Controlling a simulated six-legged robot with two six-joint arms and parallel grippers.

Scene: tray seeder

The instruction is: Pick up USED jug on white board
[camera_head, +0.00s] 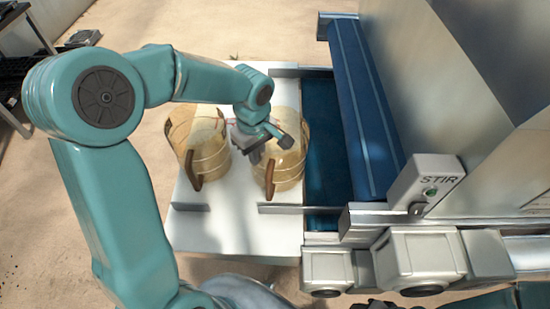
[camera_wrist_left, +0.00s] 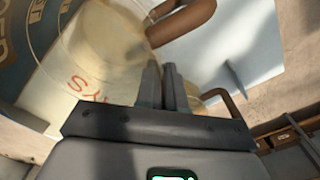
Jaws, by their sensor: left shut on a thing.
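Two clear amber jugs with brown handles stand side by side on the white board (camera_head: 225,226): a left jug (camera_head: 207,150) and a right jug (camera_head: 285,165). My left gripper (camera_head: 256,154) is over the left edge of the right jug and shut on it; the exact contact is not clear. In the left wrist view, my left gripper's fingers (camera_wrist_left: 163,84) are close together. A jug (camera_wrist_left: 104,38) with a brown handle fills the top there, and part of another shows beyond the fingers. My right gripper is not in view.
The blue trough (camera_head: 325,150) and blue cover (camera_head: 362,110) lie right of the board. A grey STIR box (camera_head: 426,183) and machine housing stand further right. Low metal rails edge the board. Sandy floor lies left and behind.

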